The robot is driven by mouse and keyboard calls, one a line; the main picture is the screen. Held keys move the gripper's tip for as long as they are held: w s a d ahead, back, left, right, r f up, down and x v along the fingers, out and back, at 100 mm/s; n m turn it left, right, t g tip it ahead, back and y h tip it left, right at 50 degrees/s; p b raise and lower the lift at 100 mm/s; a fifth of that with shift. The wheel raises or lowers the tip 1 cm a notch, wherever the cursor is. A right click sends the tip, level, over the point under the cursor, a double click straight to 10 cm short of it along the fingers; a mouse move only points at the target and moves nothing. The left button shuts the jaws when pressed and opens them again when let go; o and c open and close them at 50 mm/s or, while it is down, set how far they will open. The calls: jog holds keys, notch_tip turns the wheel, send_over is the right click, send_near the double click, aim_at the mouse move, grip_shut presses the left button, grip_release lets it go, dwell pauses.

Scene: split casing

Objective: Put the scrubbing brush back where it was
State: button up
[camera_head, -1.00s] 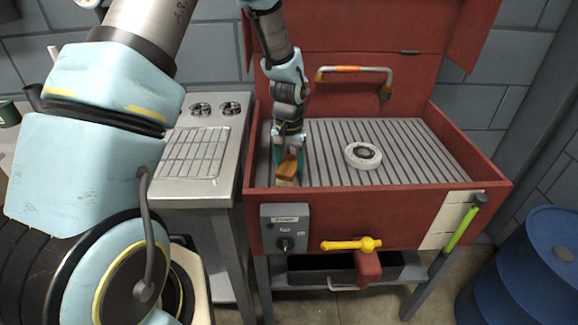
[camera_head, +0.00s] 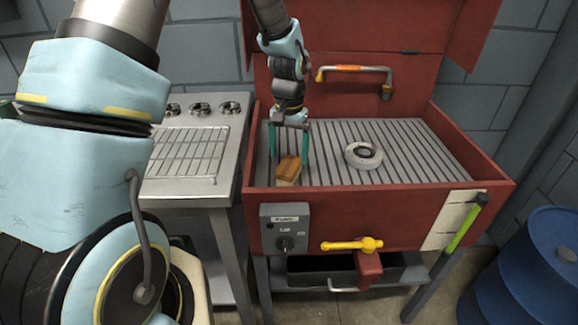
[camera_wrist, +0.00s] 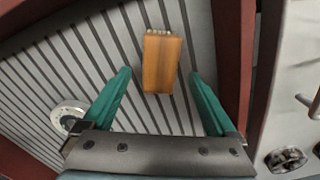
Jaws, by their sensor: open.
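The scrubbing brush (camera_head: 287,169), with a wooden back and pale bristles, rests on the slatted floor at the left front of the red wash basin (camera_head: 400,208). It also shows in the wrist view (camera_wrist: 161,63), ahead of my fingers and in line with the gap between them. My gripper (camera_head: 290,154) is open over the brush, with its teal fingers spread wide to either side. In the wrist view my gripper (camera_wrist: 160,75) holds nothing.
A round grey-white ring part (camera_head: 363,155) lies on the slats to the right of the brush. The basin walls bound the left and front. A stove-like metal unit (camera_head: 190,185) stands left, a blue barrel (camera_head: 530,265) right. The slats at right are clear.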

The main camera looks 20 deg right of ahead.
aim_at(289, 165)
notch_tip(289, 165, up, 7)
jog(key=b, duration=0.1)
jog(key=a+n, duration=0.1)
jog(key=a, duration=0.4)
jog(key=a+r+n, duration=0.1)
jog(key=a, duration=0.4)
jog(key=a+n, duration=0.1)
jog(key=a, duration=0.4)
jog(key=shift+s+a+r+t, duration=0.15)
jog(key=shift+a+r+t, duration=0.15)
jog(key=shift+t, duration=0.1)
jog(key=s+a+n, duration=0.1)
jog(key=s+a, duration=0.1)
jog(key=a, duration=0.2)
jog(key=s+a+n, duration=0.1)
jog(key=s+a, duration=0.1)
jog(key=a, duration=0.2)
jog(key=s+a+n, duration=0.1)
jog(key=s+a, duration=0.1)
jog(key=a, duration=0.2)
jog(key=shift+s+a+f+n+t, duration=0.15)
jog(key=shift+s+a+n+t, duration=0.15)
jog(key=shift+n+t, duration=0.1)
jog(key=shift+w, duration=0.1)
jog(key=shift+c, duration=0.4)
